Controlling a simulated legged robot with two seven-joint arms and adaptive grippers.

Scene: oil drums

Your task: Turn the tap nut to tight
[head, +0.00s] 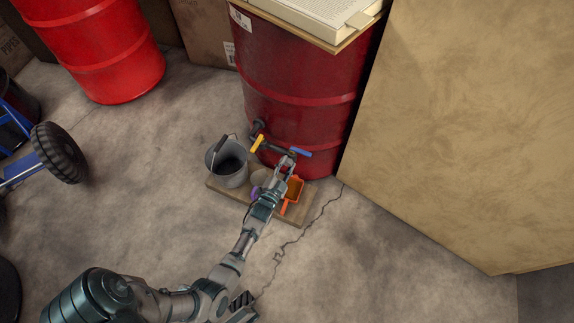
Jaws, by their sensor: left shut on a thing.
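A tap assembly (270,147) juts from the lower side of a dark red drum (300,105). It has a yellow handle (257,143) on the left and a blue handle (301,152) on the right. My left gripper (287,164) reaches up from below and is shut at the tap, just left of and below the blue handle. The tap nut is mostly hidden by the fingers, and I cannot read how tight it is.
A grey bucket (229,172) and an orange scoop (293,190) sit on a wooden board (296,216) under the tap. A large tan box (460,130) stands close on the right. A bright red drum (100,50) and a blue wheeled cart (25,165) are at left.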

